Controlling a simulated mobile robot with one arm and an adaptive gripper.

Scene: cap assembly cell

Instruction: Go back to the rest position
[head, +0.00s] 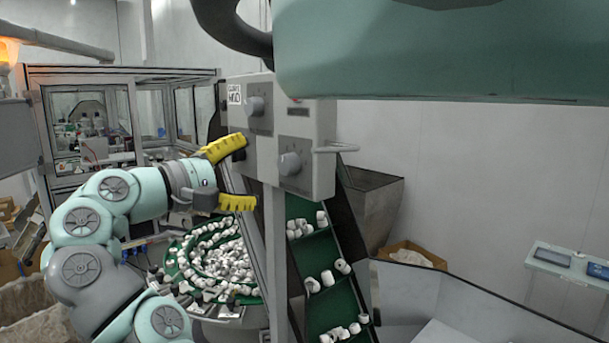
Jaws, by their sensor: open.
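My gripper (246,174) has two yellow fingers spread wide apart, one above the other. It is open, with nothing between the fingers. It points right, toward a grey control box (313,160) with round knobs and a side handle. The fingertips lie just left of the box's front in the picture; I cannot tell whether they touch it. My arm comes in from the lower left.
A green round feeder (180,262) full of white caps lies below my gripper. A green conveyor (318,263) with caps rises behind the box's post (276,265). A grey hopper (375,205) and a cardboard box (412,252) stand behind. A large teal body fills the top right.

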